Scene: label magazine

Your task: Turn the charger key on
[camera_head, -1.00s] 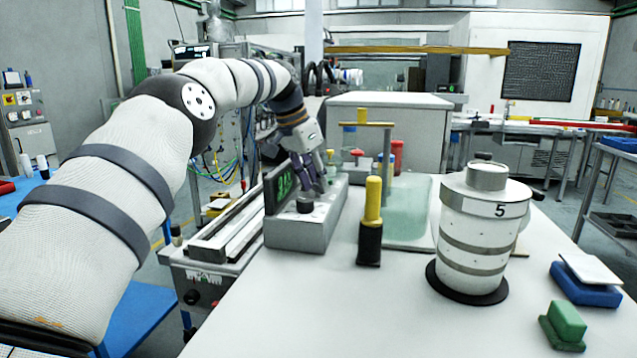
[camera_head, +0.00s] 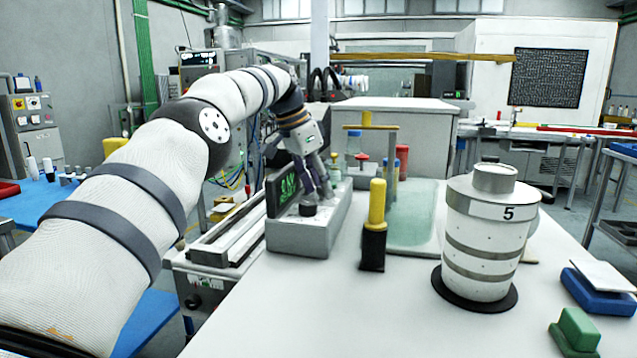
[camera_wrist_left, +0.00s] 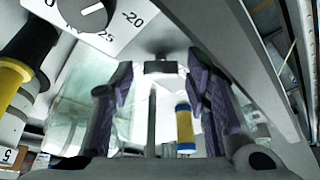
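The charger is a light grey box (camera_head: 298,238) at the left edge of the white table, with a green-lit display (camera_head: 286,188) and a dark round knob (camera_head: 307,209) on top. My left gripper (camera_head: 322,194) points down over the charger's top, just behind the knob. In the left wrist view its two purple-padded fingers (camera_wrist_left: 162,88) stand apart. A small grey block (camera_wrist_left: 160,67) on a dark stem shows between their tips; it may be the key, and I cannot tell whether they touch it. The numbered dial knob (camera_wrist_left: 85,14) is at upper left. My right gripper is out of view.
A yellow-and-black handle (camera_head: 376,225) stands upright right of the charger, near a greenish clear panel (camera_head: 412,230). A white canister marked 5 (camera_head: 486,235) stands further right. Blue (camera_head: 590,292) and green (camera_head: 575,332) blocks lie at the right. The front table is clear.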

